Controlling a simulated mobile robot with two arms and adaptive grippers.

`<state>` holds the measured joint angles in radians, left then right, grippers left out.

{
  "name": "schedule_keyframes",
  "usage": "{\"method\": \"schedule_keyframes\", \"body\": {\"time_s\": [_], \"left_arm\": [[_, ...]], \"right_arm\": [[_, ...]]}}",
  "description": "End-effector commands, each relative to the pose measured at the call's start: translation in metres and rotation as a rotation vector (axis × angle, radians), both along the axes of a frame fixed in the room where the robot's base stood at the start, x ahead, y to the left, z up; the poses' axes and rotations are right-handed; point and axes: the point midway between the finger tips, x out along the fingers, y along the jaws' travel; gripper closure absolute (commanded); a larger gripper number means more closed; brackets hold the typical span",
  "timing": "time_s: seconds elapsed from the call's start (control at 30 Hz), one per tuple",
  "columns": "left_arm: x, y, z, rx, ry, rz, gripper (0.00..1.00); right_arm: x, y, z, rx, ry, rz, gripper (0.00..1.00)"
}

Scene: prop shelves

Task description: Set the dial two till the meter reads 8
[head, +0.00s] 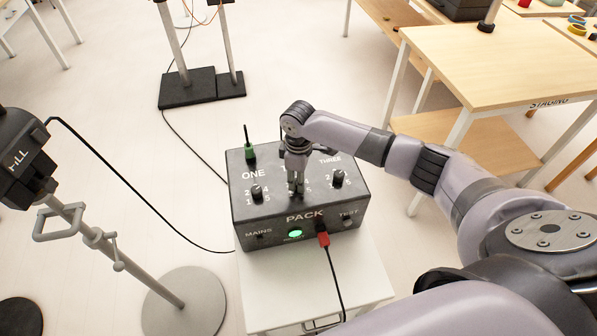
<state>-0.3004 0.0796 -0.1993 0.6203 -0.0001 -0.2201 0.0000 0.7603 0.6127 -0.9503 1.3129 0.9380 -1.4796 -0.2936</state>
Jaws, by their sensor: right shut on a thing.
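The black pack box (265,209) sits on a small white stand. Its top has dial one (257,191) at left and dial three (338,177) at right, with printed numbers around them. My right gripper (296,189) points down over the middle of the panel, between these two dials, and is shut on dial two, which it hides along with most of its numbers. A green light (295,233) glows on the front face, above a small label too small to read. I cannot make out a meter reading. My left gripper is not in view.
A green plug (249,152) stands at the box's back left and a red plug (323,239) with a black cable is in its front. A lamp stand (184,300) is at left. A wooden staging table (500,62) stands at right.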

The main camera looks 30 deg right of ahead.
Motion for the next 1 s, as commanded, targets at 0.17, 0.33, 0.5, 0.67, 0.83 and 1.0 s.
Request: {"method": "schedule_keyframes", "body": {"time_s": [0.17,0.33,0.5,0.67,0.83,1.0], "left_arm": [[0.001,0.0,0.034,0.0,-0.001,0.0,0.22],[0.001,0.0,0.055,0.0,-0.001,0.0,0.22],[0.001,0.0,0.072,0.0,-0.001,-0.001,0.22],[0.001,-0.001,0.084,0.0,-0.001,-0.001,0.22],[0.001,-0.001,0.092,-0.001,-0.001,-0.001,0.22],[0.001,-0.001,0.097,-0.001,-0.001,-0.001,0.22]], "right_arm": [[-0.002,0.001,0.007,0.0,0.005,-0.166,1.0],[-0.001,0.001,0.006,0.001,0.004,-0.327,1.0],[-0.001,0.001,0.005,0.001,0.003,-0.481,1.0],[-0.001,0.001,0.004,-0.001,0.003,-0.603,1.0],[0.0,0.0,0.003,0.001,0.001,-0.704,1.0],[0.0,0.0,0.001,-0.001,0.001,-0.767,1.0]]}}
